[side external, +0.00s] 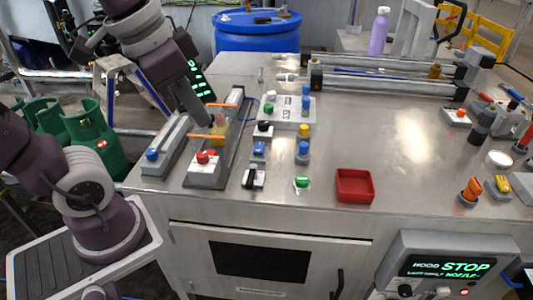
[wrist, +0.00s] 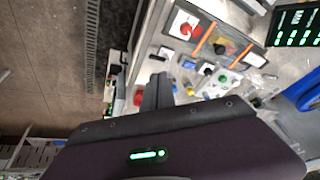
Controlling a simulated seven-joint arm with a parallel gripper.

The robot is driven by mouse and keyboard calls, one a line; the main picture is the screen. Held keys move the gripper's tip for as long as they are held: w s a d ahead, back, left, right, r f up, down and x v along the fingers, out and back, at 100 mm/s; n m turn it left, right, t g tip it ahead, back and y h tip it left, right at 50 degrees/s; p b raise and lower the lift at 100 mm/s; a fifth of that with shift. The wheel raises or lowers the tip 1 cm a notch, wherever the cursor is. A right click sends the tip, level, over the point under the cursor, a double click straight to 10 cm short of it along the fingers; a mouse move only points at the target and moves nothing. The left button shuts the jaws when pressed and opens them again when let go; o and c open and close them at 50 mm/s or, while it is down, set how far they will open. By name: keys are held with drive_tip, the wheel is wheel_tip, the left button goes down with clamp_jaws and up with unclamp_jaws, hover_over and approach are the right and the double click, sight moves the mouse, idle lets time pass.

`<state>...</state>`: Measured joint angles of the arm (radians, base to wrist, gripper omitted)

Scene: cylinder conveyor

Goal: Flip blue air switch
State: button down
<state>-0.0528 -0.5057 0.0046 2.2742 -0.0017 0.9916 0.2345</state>
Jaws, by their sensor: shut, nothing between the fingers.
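Several blue controls stand on the metal workbench (side external: 380,140). A small blue switch (side external: 258,148) is in the middle row, with a blue knob (side external: 303,148) to its right. A blue button (side external: 152,155) tops a grey box at the left. I cannot tell which is the air switch. My gripper (side external: 206,123) is shut and empty, pointing down above the left part of the bench, left of the switch and knob. In the wrist view my gripper (wrist: 158,78) shows as dark closed fingers, with a small blue control (wrist: 190,63) just beyond them.
A red emergency button (side external: 204,157) and a yellow control (side external: 218,130) stand close around my gripper. A red tray (side external: 354,185) lies at the front. A blue drum (side external: 258,32) stands behind the bench. The bench centre right of the controls is bare.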

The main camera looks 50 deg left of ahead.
drive_tip(key=w+a+m+g, duration=0.2)
drive_tip(key=w+a+m, duration=0.1)
drive_tip(key=w, duration=0.6)
drive_tip(key=m+g, duration=0.2)
drive_tip(key=m, duration=0.2)
hover_over(260, 144)
wheel_tip(260, 144, down, 3)
drive_tip(key=shift+f, duration=0.15)
wheel_tip(260, 144, down, 14)
